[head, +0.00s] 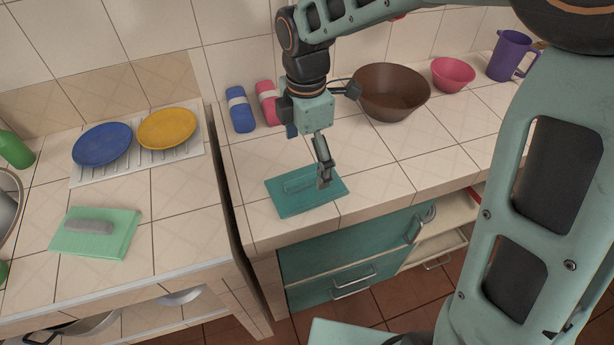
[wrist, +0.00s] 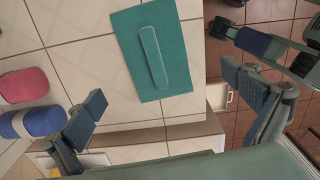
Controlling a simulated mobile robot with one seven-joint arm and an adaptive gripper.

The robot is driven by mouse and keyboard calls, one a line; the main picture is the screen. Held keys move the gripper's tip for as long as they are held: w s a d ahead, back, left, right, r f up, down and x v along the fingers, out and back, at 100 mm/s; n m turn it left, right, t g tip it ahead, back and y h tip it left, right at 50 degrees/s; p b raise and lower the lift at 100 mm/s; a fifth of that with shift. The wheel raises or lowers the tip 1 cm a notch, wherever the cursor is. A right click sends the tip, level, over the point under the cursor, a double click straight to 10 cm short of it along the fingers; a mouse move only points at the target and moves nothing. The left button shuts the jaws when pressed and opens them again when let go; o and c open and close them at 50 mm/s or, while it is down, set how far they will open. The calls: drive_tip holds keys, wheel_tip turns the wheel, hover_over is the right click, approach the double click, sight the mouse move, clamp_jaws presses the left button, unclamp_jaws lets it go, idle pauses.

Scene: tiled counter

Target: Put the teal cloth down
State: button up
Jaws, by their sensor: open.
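The teal cloth (head: 284,207) lies flat on the tiled counter near its front edge, with a raised teal strip along its middle. It also shows in the wrist view (wrist: 130,42), top centre. My gripper (head: 323,182) appears over the right part of the cloth in the head view. In the wrist view my gripper (wrist: 170,100) has its two fingers wide apart with nothing between them. The cloth lies beyond the fingertips there. I cannot tell the exact height of the fingers above it.
Blue (head: 240,110) and pink (head: 268,103) rolls, a brown bowl (head: 392,92), a pink bowl (head: 453,74) and a purple jug (head: 508,56) stand behind. A left counter holds a green cloth (head: 122,232) and a rack with blue (head: 102,144) and yellow (head: 166,129) plates. A gap separates the counters.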

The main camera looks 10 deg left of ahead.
sight(307, 179)
drive_tip(key=f, duration=0.8)
drive_tip(key=shift+w+a, duration=0.1)
drive_tip(key=shift+w, duration=0.3)
drive_tip(key=shift+s, duration=0.2)
drive_tip(key=c, duration=2.7)
clamp_jaws()
